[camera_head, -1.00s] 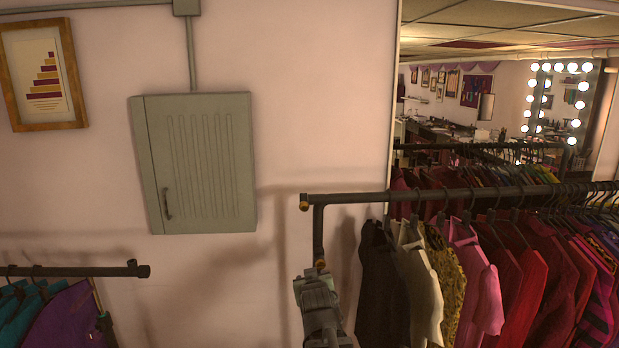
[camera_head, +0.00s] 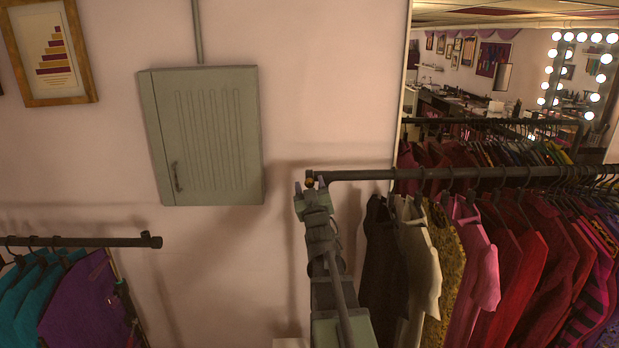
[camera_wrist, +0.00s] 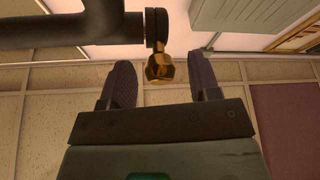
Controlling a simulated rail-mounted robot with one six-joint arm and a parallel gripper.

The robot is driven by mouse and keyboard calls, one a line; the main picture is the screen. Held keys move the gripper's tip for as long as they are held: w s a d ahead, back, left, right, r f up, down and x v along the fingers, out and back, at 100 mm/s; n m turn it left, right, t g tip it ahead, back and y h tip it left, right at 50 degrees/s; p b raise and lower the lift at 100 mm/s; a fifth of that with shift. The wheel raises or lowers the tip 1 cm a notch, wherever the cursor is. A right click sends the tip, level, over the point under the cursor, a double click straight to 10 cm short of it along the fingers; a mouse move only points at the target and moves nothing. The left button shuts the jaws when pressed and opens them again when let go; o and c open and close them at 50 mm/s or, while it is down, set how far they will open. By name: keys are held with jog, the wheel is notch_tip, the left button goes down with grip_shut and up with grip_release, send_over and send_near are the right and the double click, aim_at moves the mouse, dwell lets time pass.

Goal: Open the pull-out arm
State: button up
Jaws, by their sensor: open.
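A gold faceted knob (camera_wrist: 160,69) sits at the left end of a dark clothes rail. In the head view the knob (camera_head: 310,182) is small and close to my gripper's fingertips. The pull-out arm appears to be part of this dark rail (camera_head: 365,175), whose end also shows in the wrist view (camera_wrist: 60,32). My gripper (camera_wrist: 162,80) is open, with one finger on each side of the knob. It comes up from below, and its tips (camera_head: 311,190) are near the rail's end. I cannot tell whether either finger touches the knob.
Clothes (camera_head: 470,255) hang close together to the right of my arm, in front of a mirror (camera_head: 480,80). A grey wall cabinet (camera_head: 210,135) is up and left. Another clothes rail (camera_head: 80,241) ends at lower left. Bare wall lies between the rails.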

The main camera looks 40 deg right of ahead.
jog(key=shift+w+d+r, duration=0.25)
jog(key=shift+w+d, duration=0.05)
jog(key=shift+w, duration=0.2)
jog(key=shift+c, duration=0.3)
grip_shut()
jog(key=shift+a, duration=0.1)
